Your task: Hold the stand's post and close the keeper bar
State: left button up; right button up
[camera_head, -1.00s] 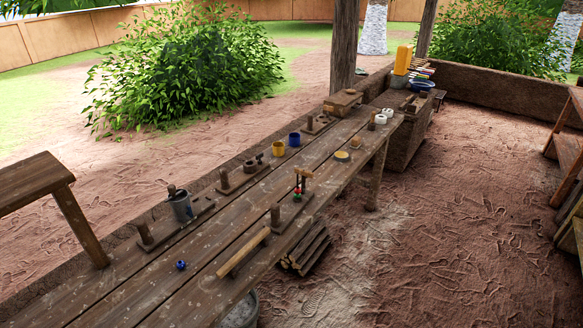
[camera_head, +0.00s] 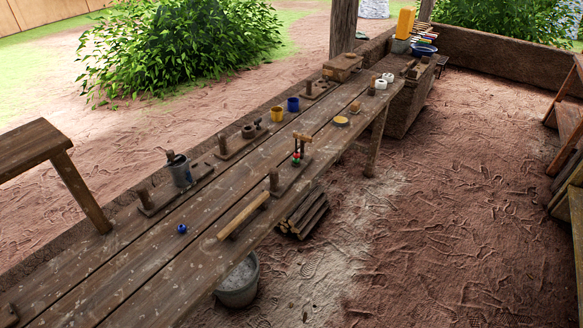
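Several small wooden stands, each a base board with an upright post, rest on the long table. One stand (camera_head: 288,182) near the table's right edge has a short post and a taller upright topped by a light wooden crossbar (camera_head: 303,137). Red and green beads show on that upright. The crossbar may be the keeper bar; I cannot tell whether it is open or closed. Another stand (camera_head: 150,206) holds a grey metal can (camera_head: 180,170). A third stand (camera_head: 232,148) has a dark ring on it. Neither of my grippers is in view.
The long wooden table (camera_head: 130,262) runs from lower left to upper right. A light bar (camera_head: 243,216), blue bead (camera_head: 182,229), yellow cup (camera_head: 277,114) and blue cup (camera_head: 293,104) are on it. A bucket (camera_head: 239,285) and firewood (camera_head: 303,214) are beside it. Ground at right is clear.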

aim_at(301, 137)
jog(key=u, duration=0.55)
jog(key=i+l+u, duration=0.3)
jog(key=l+u, duration=0.3)
jog(key=l, duration=0.2)
jog(key=i+l+u, duration=0.15)
jog(key=l+u, duration=0.15)
jog(key=l, duration=0.2)
jog(key=l+u, duration=0.3)
jog(key=l, duration=1.1)
jog(key=i+l, duration=0.1)
jog(key=l, duration=0.8)
jog(key=i+u, duration=0.05)
